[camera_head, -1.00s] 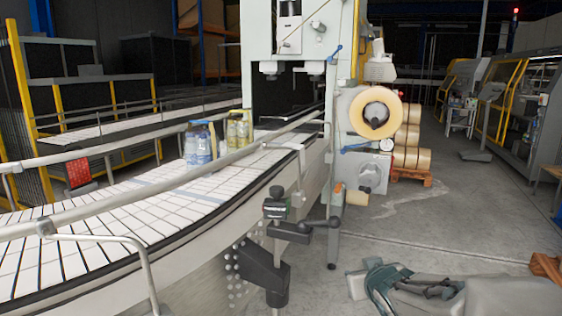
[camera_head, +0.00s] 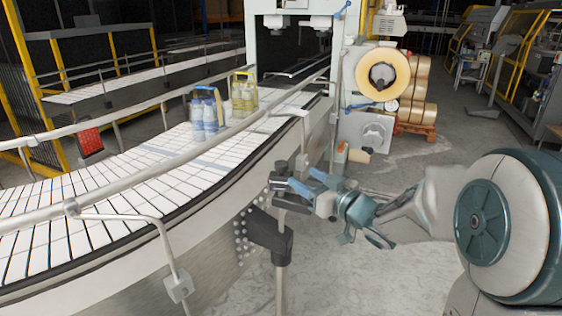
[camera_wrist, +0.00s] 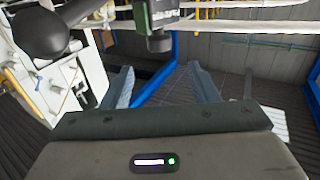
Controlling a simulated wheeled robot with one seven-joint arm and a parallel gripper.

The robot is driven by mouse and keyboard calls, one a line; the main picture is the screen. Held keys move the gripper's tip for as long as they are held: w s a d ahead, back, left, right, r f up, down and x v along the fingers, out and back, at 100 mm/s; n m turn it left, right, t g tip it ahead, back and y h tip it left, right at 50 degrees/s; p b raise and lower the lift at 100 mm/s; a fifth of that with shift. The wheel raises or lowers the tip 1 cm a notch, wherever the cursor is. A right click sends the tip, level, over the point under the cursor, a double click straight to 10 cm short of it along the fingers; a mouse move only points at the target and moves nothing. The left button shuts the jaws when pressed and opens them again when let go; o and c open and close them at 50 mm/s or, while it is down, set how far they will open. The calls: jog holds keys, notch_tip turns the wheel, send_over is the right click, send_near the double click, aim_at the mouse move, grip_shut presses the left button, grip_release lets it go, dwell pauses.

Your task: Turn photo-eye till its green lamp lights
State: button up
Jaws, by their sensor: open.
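The photo-eye (camera_head: 281,169) is a small dark block on a bracketed post beside the conveyor's near rail. In the wrist view a dark and green housing with a round black barrel (camera_wrist: 158,28) hangs at top centre; it looks like the photo-eye. No lit lamp shows on it. My gripper (camera_head: 303,181) is at the post, partly hiding the bracket. In the wrist view my gripper (camera_wrist: 161,70) has its fingers apart with nothing between them, and the housing lies beyond the tips. The green dot low in that view is on my own gripper body.
The conveyor (camera_head: 150,178) with its guard rail curves along the left, carrying bottle packs (camera_head: 204,113). A dark bracket (camera_head: 268,236) holds the post below. A film roll machine (camera_head: 378,77) stands behind. A dark rounded arm (camera_wrist: 40,30) fills the wrist view's upper left.

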aim_at(286, 167)
jog(key=p+x, duration=0.2)
jog(key=x, duration=0.8)
jog(key=c, duration=0.9)
jog(key=shift+f, duration=0.1)
jog(key=shift+c, duration=0.2)
